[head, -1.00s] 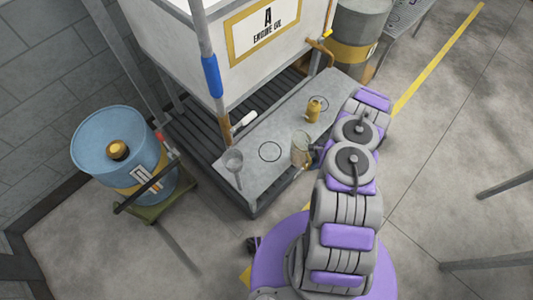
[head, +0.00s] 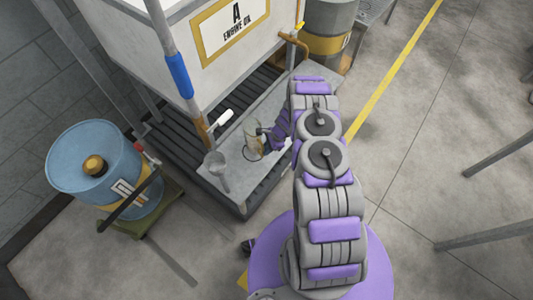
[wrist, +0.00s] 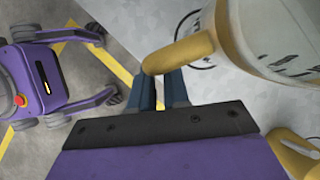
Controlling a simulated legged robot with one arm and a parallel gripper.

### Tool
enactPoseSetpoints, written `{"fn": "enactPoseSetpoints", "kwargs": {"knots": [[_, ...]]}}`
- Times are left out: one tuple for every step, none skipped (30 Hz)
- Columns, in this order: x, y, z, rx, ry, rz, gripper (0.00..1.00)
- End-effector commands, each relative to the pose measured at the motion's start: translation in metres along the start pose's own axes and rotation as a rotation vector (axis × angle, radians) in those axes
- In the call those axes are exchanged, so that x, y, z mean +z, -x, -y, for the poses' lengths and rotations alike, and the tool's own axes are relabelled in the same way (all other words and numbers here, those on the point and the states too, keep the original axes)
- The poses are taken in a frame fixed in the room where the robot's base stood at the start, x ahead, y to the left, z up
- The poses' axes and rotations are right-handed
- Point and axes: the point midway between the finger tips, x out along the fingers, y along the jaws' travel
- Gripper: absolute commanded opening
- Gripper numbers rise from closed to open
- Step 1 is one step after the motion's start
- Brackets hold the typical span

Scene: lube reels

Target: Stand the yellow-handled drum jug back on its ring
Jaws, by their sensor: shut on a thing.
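The drum jug (head: 252,136), clear-bodied with a yellow handle, is over the front part of the grey bench in the head view. In the wrist view the jug (wrist: 275,35) fills the upper right, with its yellow handle (wrist: 185,50) reaching to my fingers. My gripper (wrist: 162,90) is shut on that handle; in the head view it comes to the jug from the right. A dark ring (head: 246,154) is drawn on the bench, partly hidden by the jug. The jug looks roughly upright. I cannot tell whether its base touches the bench.
A grey funnel-like measure (head: 215,162) stands left of the ring. A second yellow vessel (wrist: 296,150) shows at the wrist view's lower right. The engine oil tank (head: 200,50) and its blue-gripped post (head: 178,75) stand behind. A blue drum (head: 92,160) is at the left.

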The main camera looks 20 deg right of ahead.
Motion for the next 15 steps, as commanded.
{"fn": "enactPoseSetpoints", "kwargs": {"knots": [[-0.005,-0.01,-0.001,0.001,0.001,0.0,0.0],[-0.007,-0.015,-0.002,0.002,0.0,0.0,0.0],[-0.009,-0.022,-0.003,0.004,0.0,-0.001,0.0],[-0.011,-0.027,-0.003,0.005,0.0,-0.001,0.0],[-0.012,-0.03,-0.004,0.005,-0.001,-0.002,0.0],[-0.013,-0.033,-0.004,0.005,-0.001,-0.002,0.0],[-0.013,-0.034,-0.004,0.005,-0.001,-0.002,0.0],[-0.013,-0.035,-0.003,0.004,0.0,-0.003,0.0],[-0.012,-0.034,-0.003,0.004,0.0,-0.004,0.0],[-0.012,-0.034,-0.003,0.004,0.0,-0.004,0.0],[-0.012,-0.034,-0.003,0.004,0.0,-0.004,0.0],[-0.012,-0.033,-0.003,0.004,0.0,-0.005,0.0],[-0.012,-0.033,-0.003,0.004,0.0,-0.004,0.0],[-0.012,-0.033,-0.003,0.004,0.0,-0.004,0.0],[-0.013,-0.034,-0.003,0.004,0.0,-0.003,0.0]]}}
